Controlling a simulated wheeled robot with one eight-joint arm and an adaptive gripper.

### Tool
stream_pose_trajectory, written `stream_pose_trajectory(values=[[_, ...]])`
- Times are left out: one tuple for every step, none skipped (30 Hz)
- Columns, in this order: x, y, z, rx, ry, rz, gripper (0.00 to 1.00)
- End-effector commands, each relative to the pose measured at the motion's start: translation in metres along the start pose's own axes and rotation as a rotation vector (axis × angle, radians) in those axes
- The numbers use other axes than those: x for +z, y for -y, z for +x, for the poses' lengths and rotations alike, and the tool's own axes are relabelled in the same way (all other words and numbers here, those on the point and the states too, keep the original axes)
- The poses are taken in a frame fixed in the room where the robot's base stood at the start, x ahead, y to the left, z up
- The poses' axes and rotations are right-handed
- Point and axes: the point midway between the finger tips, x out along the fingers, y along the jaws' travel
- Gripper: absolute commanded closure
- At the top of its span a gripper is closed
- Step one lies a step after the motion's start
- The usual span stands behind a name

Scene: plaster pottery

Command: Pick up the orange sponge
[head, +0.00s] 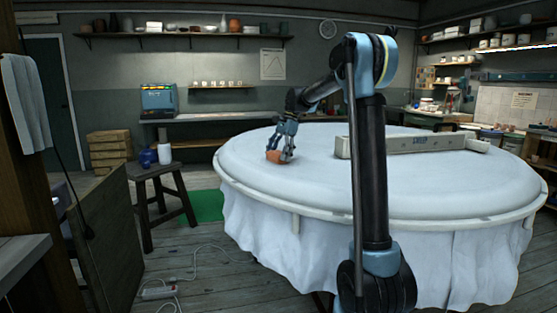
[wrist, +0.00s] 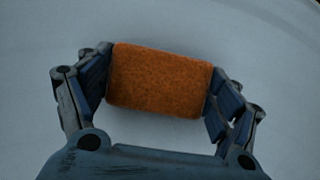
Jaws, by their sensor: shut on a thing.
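The orange sponge (wrist: 159,80) is a rough rectangular block between the two fingers of my gripper (wrist: 160,88) in the wrist view. Both finger pads press on its short sides, so the gripper is shut on it. In the head view the sponge (head: 275,157) shows low under my gripper (head: 281,153), at the left part of the large round white table (head: 320,190). It is at or very near the table's surface; I cannot tell whether it touches.
A long pale bar-like object (head: 412,143) lies on the table to the right of my gripper. The tabletop between gripper and near rim is clear.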

Motion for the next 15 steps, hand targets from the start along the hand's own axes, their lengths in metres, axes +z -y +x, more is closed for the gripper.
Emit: stream_pose_trajectory(values=[[0.0, 0.0, 0.0, 0.0, 0.0, 0.0, 0.33], [0.0, 0.0, -0.001, 0.0, 0.0, 0.0, 0.33], [0.001, 0.0, -0.002, 0.0, 0.0, 0.0, 0.33], [0.001, 0.0, -0.004, 0.0, 0.0, 0.0, 0.33], [0.002, 0.0, -0.006, 0.0, 0.0, 0.0, 0.33], [0.004, 0.0, -0.01, 0.0, 0.0, 0.0, 0.33], [0.005, 0.0, -0.014, 0.0, 0.0, 0.0, 0.33], [0.007, 0.0, -0.018, 0.0, 0.0, 0.001, 0.33], [0.01, 0.0, -0.025, 0.0, 0.0, 0.001, 0.33], [0.012, 0.0, -0.03, 0.0, 0.0, 0.001, 0.33], [0.014, 0.0, -0.035, 0.0, 0.0, 0.001, 0.33], [0.017, 0.0, -0.042, 0.0, 0.0, 0.001, 0.33], [0.019, -0.001, -0.048, 0.0, 0.0, 0.001, 0.33], [0.021, -0.001, -0.052, 0.0, 0.0, 0.001, 0.33], [0.024, 0.0, -0.059, 0.0, 0.0, 0.001, 0.33]])
